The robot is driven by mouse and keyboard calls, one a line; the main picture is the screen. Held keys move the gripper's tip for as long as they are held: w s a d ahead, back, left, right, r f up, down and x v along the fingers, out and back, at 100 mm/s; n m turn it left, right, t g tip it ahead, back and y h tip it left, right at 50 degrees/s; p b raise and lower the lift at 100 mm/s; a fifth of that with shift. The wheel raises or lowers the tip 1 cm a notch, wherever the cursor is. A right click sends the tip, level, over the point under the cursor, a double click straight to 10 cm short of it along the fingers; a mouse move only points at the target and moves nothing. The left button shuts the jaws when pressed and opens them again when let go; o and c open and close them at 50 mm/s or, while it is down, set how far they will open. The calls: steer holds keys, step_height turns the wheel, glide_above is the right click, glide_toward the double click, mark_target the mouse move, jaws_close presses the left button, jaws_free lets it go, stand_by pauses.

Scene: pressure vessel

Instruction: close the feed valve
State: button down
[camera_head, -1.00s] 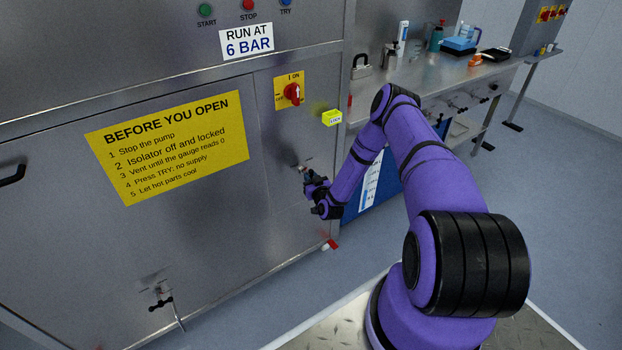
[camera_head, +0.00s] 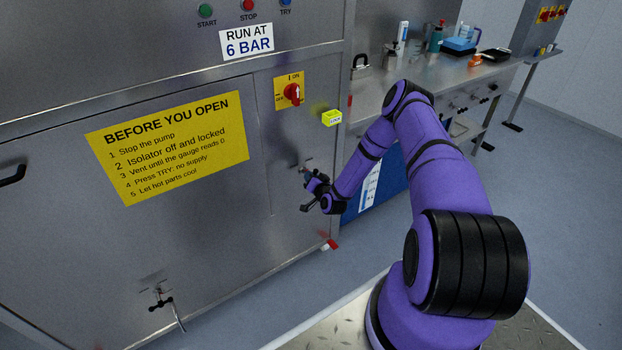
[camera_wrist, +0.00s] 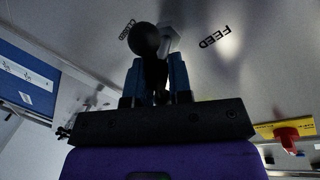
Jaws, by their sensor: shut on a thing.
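The feed valve (camera_wrist: 146,42) shows in the wrist view as a black ball-ended handle by a pale metal fitting on the steel panel. The printed word FEED (camera_wrist: 215,37) is to its right, and a smaller label (camera_wrist: 127,29), which seems to read CLOSED, is just left of the ball. My gripper (camera_wrist: 160,72) has its blue fingers shut on the handle. In the head view my gripper (camera_head: 307,176) is at the panel below the red isolator switch (camera_head: 292,94), and it hides most of the valve.
A yellow lock box (camera_head: 332,118) is on the panel's right edge above my gripper. Another black-handled valve (camera_head: 160,300) is low on the left. A steel bench (camera_head: 440,85) with bottles stands to the right.

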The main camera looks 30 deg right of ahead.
steer(key=m, duration=0.3)
steer(key=d+m+y, duration=0.1)
steer(key=m, duration=0.1)
steer(key=shift+s+f+m+g, duration=0.15)
steer(key=shift+f+m+g, duration=0.15)
steer(key=shift+f+m+y, duration=0.2)
steer(key=shift+m+y, duration=0.4)
steer(key=shift+m, duration=0.9)
steer(key=shift+a, duration=0.1)
steer(key=c, duration=1.1)
jaws_free()
steer(key=shift+f, duration=0.1)
steer(key=shift+c, duration=0.2)
steer(key=shift+r, duration=0.2)
steer(key=s+r, duration=0.2)
steer(key=s, duration=0.8)
steer(key=shift+s, duration=0.25)
